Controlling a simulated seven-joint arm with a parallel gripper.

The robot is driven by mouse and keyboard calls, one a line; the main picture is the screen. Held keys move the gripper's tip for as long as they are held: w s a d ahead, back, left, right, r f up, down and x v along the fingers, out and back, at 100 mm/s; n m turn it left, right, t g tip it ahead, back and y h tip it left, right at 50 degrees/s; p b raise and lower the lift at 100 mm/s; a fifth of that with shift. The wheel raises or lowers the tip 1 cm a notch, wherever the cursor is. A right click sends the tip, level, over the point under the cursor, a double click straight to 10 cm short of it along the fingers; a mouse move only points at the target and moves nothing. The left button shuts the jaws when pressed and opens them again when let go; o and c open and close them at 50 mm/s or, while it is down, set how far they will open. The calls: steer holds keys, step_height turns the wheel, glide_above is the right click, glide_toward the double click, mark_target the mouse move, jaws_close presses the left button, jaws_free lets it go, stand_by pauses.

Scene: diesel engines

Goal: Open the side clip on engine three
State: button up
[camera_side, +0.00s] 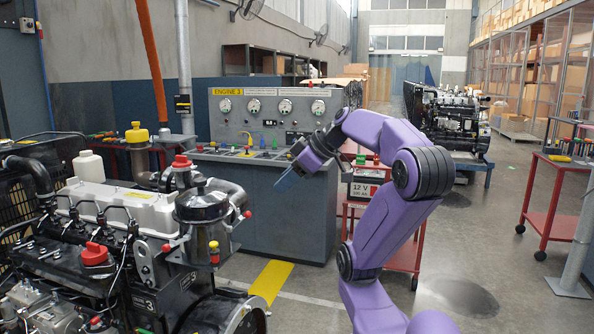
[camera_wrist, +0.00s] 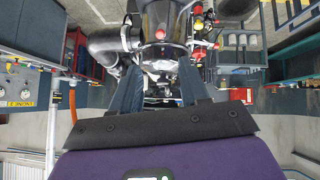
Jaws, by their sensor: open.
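Engine three (camera_side: 130,215) stands at the left of the side view, with "3" labels on its block. A dark round canister with metal lid (camera_side: 203,203) sits at its near right end. Small clips or levers with coloured tips show on the canister: a red tip (camera_side: 247,214) on the right and a yellow-red one (camera_side: 214,250) in front. I cannot tell which is the side clip. My gripper (camera_side: 285,183) is open and empty, right of the canister and apart from it. In the wrist view the canister (camera_wrist: 165,15) appears upside down beyond my two dark fingers (camera_wrist: 160,90).
A control console marked "ENGINE 3" (camera_side: 268,117) stands behind the engine. A red trolley with a 12 V battery (camera_side: 365,190) is behind my arm. Another engine (camera_side: 450,122) stands farther back. A red cart (camera_side: 557,195) is at the right. Floor between is clear.

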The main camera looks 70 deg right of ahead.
steer(key=shift+v, duration=1.65)
steer(key=c, duration=0.6)
steer(key=shift+w+d+r, duration=0.1)
steer(key=shift+w+r, duration=0.2)
jaws_close()
steer(key=w+d+r+g+y, duration=0.2)
steer(key=w+r+g+y, duration=0.15)
steer(key=w, duration=0.35)
steer(key=m+g+h, duration=0.1)
steer(key=m+g, duration=0.2)
steer(key=g, duration=0.2)
glide_above(243, 219)
steer(key=d, duration=0.2)
steer(key=shift+a+f, duration=0.15)
steer(key=shift+f, duration=3.35)
steer(key=shift+a+f, duration=0.1)
steer(key=shift+f, duration=3.35)
